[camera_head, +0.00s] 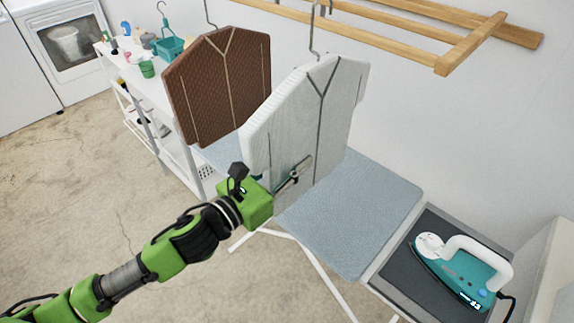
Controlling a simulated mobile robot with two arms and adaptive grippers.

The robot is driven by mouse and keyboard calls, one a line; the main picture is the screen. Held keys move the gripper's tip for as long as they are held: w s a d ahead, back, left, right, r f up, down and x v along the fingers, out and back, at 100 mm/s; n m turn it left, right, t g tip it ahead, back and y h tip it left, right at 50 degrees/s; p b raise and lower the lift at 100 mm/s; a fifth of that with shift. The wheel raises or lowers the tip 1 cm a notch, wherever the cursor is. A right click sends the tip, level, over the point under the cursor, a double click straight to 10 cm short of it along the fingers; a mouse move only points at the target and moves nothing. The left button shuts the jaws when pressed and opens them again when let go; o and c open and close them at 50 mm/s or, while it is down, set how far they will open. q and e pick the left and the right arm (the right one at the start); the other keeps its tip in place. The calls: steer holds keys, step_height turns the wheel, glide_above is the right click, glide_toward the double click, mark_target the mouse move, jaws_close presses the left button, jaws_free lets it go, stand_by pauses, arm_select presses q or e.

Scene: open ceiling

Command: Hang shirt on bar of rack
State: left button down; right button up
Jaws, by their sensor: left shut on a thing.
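A white shirt (325,120), stiff and panel-shaped, hangs upright by a metal hook above the ironing board. A brown patterned shirt (215,85) hangs by its own hook to the left and behind it. The wooden rack (465,45) with its bars is fixed on the wall at the upper right. My right gripper is not in view.
The blue ironing board (365,215) stands below the white shirt. A teal iron (462,270) rests on a dark pad at the lower right. A white shelf (150,90) with bottles and a teal basket (168,48) stands behind. The floor at left is clear.

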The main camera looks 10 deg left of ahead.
mark_target(308, 153)
arm_select(q)
steer(key=shift+x, duration=2.05)
steer(key=shift+f+b, duration=1.55)
steer(key=shift+f, duration=0.4)
steer(key=c, duration=1.8)
jaws_free()
steer(key=shift+s, duration=0.1)
steer(key=shift+o, duration=0.2)
steer(key=shift+a+f, duration=0.1)
steer(key=v, duration=1.2)
